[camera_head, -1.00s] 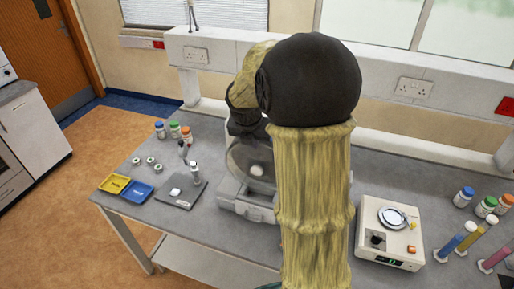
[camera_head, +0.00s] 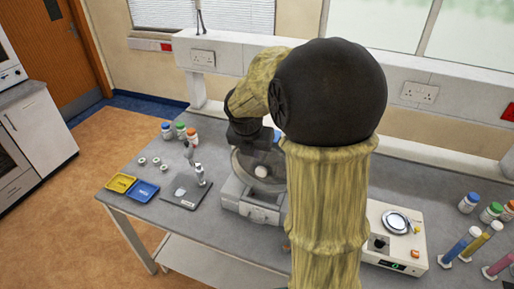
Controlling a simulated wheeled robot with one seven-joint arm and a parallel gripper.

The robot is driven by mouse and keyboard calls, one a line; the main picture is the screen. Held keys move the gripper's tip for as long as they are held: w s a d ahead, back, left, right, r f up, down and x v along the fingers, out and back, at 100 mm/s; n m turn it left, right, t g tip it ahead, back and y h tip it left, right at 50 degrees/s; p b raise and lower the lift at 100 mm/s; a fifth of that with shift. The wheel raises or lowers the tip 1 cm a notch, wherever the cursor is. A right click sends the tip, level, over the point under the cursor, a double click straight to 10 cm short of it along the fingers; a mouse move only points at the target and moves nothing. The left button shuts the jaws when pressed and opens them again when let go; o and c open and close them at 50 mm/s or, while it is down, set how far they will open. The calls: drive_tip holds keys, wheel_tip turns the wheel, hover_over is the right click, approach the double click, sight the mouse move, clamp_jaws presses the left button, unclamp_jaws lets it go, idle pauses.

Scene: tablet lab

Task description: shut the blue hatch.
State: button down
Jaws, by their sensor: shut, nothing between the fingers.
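My gripper (camera_head: 247,137) is the dark end of my arm, above and at the back of a grey bench machine (camera_head: 245,200) with a round, clear-looking part (camera_head: 242,168). It is shut and empty; its fingertips cannot be made out. A small white thing (camera_head: 261,171) shows at the round part.
On the grey bench (camera_head: 130,209), a yellow tray (camera_head: 121,183), a blue tray (camera_head: 145,191), a dark plate (camera_head: 185,193) and capped bottles (camera_head: 180,131) stand left. A balance (camera_head: 396,236) and tubes (camera_head: 460,244) stand right. A wall trunking rail runs behind.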

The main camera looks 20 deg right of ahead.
drive_tip(key=b+v, duration=0.1)
drive_tip(key=v, duration=0.8)
drive_tip(key=shift+w+b, duration=0.2)
drive_tip(key=shift+b, duration=0.2)
drive_tip(key=shift+d+r, duration=0.1)
drive_tip(key=s+a+f+m+y+b, duration=0.1)
drive_tip(key=s+f+m, duration=0.5)
drive_tip(key=f+m, duration=0.6)
drive_tip(key=s+a+f+m+y+b, duration=0.1)
drive_tip(key=s+a+f+m+b, duration=0.3)
drive_tip(key=s+f+m, duration=0.3)
wheel_tip(320, 180, down, 5)
drive_tip(key=m+b, duration=0.1)
drive_tip(key=m, duration=0.8)
drive_tip(key=shift+f+g+y, duration=0.2)
drive_tip(key=shift+g+y, duration=0.2)
drive_tip(key=shift+a, duration=0.1)
